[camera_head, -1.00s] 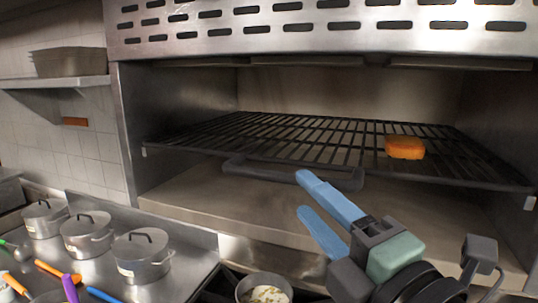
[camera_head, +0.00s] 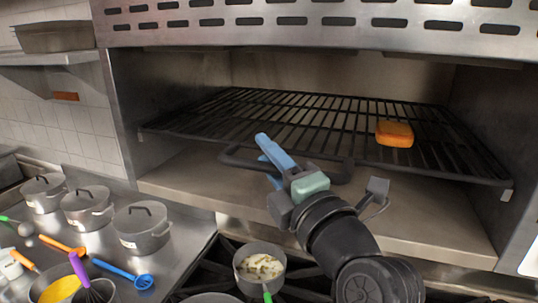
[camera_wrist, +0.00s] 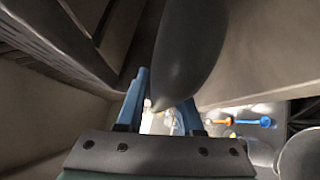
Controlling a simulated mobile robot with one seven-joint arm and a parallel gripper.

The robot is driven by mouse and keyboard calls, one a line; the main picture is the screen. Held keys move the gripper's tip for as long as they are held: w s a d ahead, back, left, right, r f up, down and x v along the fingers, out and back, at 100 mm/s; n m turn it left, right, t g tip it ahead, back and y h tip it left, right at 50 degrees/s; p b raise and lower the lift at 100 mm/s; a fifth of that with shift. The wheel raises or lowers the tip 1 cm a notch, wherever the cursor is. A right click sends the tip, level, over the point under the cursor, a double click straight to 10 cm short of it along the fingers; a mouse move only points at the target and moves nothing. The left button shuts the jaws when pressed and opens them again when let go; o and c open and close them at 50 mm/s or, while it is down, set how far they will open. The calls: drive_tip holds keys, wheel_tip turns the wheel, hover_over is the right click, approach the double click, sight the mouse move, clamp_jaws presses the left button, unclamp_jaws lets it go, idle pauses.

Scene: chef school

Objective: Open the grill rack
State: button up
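The grill rack (camera_head: 322,112) is a black wire grid lying level inside the steel grill housing. Its dark handle (camera_head: 231,162) sticks out at the front, left of the rack's middle. My gripper (camera_head: 262,148) is at the handle, with its blue fingers apart and the arm hiding part of the bar. In the wrist view, a dark rounded bar, seemingly the handle (camera_wrist: 190,50), reaches down between the open fingers (camera_wrist: 162,108). I cannot tell whether either finger touches it.
An orange block (camera_head: 394,134) lies on the rack's right side. A pan of food (camera_head: 259,266) stands on the stove below. Several lidded pots (camera_head: 142,230) and coloured utensils (camera_head: 124,274) are on the lower left counter. The housing's side walls flank the rack.

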clamp_jaws()
idle(1.1)
